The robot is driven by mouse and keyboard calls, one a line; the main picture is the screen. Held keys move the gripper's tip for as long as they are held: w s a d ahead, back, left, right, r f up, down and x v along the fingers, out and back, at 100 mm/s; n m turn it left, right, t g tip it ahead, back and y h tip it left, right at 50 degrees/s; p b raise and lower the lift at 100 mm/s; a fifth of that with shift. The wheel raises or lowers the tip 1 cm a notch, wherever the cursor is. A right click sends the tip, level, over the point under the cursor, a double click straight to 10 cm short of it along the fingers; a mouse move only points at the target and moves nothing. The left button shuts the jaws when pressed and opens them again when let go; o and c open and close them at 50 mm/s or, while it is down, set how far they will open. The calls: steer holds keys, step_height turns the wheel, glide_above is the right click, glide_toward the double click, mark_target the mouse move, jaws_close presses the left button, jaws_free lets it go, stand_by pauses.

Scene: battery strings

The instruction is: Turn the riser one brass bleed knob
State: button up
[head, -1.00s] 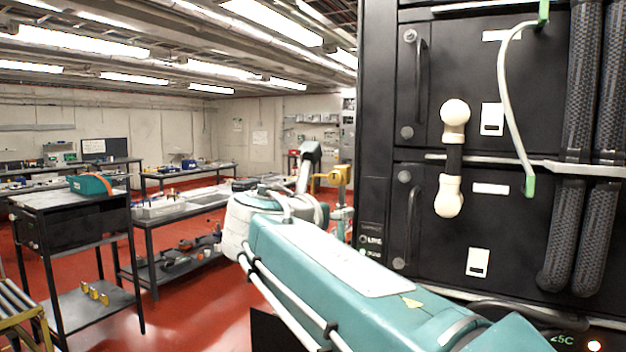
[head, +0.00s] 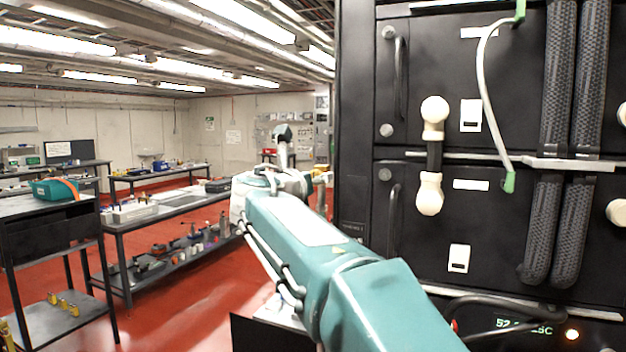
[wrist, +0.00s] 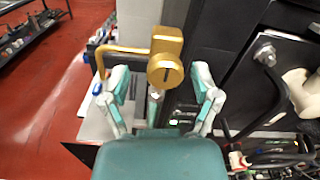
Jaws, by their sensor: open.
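The brass bleed knob (wrist: 165,72) shows in the wrist view, a round gold knob with a dark slot across its face. A gold block sits above it and a bent brass pipe (wrist: 118,50) runs off to the left. My gripper (wrist: 161,80) is open. Its two teal and grey fingers stand left and right below the knob, with clear gaps and nothing held. I cannot tell how far the knob is beyond the fingertips. In the head view my teal arm hides the fingers and most of the fitting.
A black battery cabinet (head: 455,230) with handles, pale knobs and thick braided hoses stands close on the right. Metal workbenches (head: 165,215) stand left. The red floor (head: 190,300) between is clear.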

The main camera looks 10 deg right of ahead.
steer(key=shift+w+d, duration=0.2)
steer(key=shift+d, duration=0.05)
jaws_close()
